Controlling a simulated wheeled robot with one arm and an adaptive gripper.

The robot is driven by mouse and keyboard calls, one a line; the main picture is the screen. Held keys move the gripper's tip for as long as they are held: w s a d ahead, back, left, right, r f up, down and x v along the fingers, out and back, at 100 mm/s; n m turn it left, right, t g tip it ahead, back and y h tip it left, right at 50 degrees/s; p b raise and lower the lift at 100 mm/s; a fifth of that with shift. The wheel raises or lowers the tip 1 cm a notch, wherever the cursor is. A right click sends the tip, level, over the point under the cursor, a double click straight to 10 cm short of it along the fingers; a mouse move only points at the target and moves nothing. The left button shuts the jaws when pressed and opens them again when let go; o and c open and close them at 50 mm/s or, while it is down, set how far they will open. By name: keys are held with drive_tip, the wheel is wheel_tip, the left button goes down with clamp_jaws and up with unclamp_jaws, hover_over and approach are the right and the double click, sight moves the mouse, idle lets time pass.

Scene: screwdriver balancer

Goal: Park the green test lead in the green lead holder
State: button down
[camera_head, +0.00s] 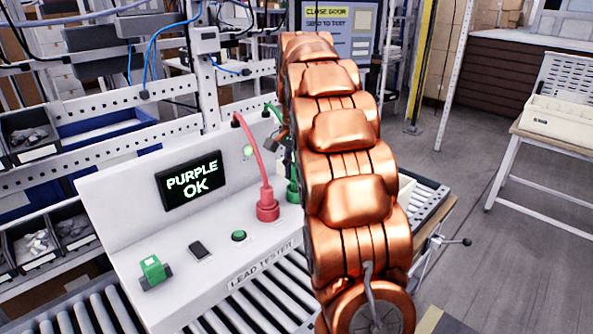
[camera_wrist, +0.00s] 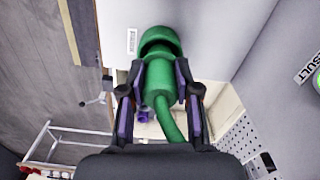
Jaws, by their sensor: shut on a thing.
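My gripper (camera_wrist: 159,66) is shut on the green test lead's plug (camera_wrist: 159,82), one finger on each side, in the wrist view. Its green cable curves down between the fingers. The green lead holder (camera_wrist: 161,34) is right at the plug's far end, with a dark gap showing between parts. I cannot tell whether the tip is inside it. In the head view the green holder (camera_head: 293,192) stands on the lead tester, partly hidden by my arm. The green cable (camera_head: 270,108) shows at the tester's back panel. My gripper is mostly hidden behind my arm there.
A red lead (camera_head: 254,150) stands in the red holder (camera_head: 267,207), close left of the green one. The tester (camera_head: 215,265) has a display reading "PURPLE OK" (camera_head: 190,180), a green button (camera_head: 239,236) and a green block (camera_head: 152,270). Rollers (camera_head: 265,308) run in front.

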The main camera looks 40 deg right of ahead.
drive_tip(key=shift+f+b, duration=0.5)
drive_tip(key=shift+f, duration=0.55)
drive_tip(key=c, duration=0.7)
unclamp_jaws()
drive_tip(key=shift+c, duration=0.2)
